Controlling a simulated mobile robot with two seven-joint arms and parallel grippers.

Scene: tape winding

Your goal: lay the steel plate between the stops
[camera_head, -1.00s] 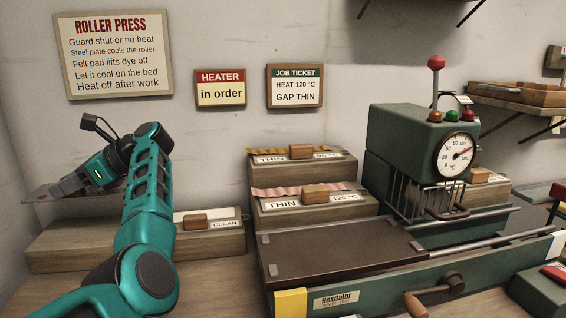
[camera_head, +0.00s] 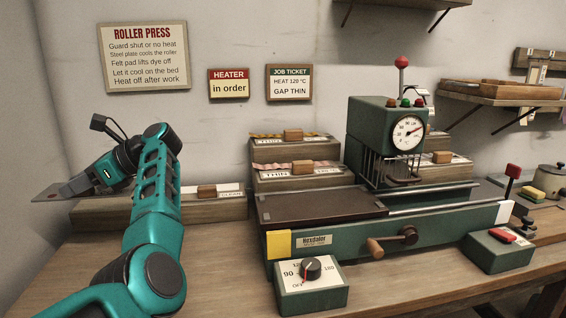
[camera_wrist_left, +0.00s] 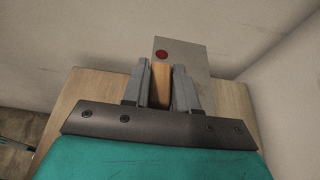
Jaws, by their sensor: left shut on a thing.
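The steel plate (camera_wrist_left: 193,62) is a thin grey sheet with a red dot and a wooden handle (camera_wrist_left: 160,84). My left gripper (camera_wrist_left: 160,90) is shut on that handle in the left wrist view. In the head view the left gripper (camera_head: 80,184) holds the plate (camera_head: 52,192) at the far left, in the air near the wall. The roller press has a flat brown bed (camera_head: 320,206) at its left, apart from the plate. A small stop (camera_head: 265,216) shows at the bed's left edge; other stops are too small to tell. My right gripper is out of view.
Wooden blocks (camera_head: 215,208) with cards and handles stand behind my left arm and behind the bed. The green press head (camera_head: 375,130) with its guard stands right of the bed.

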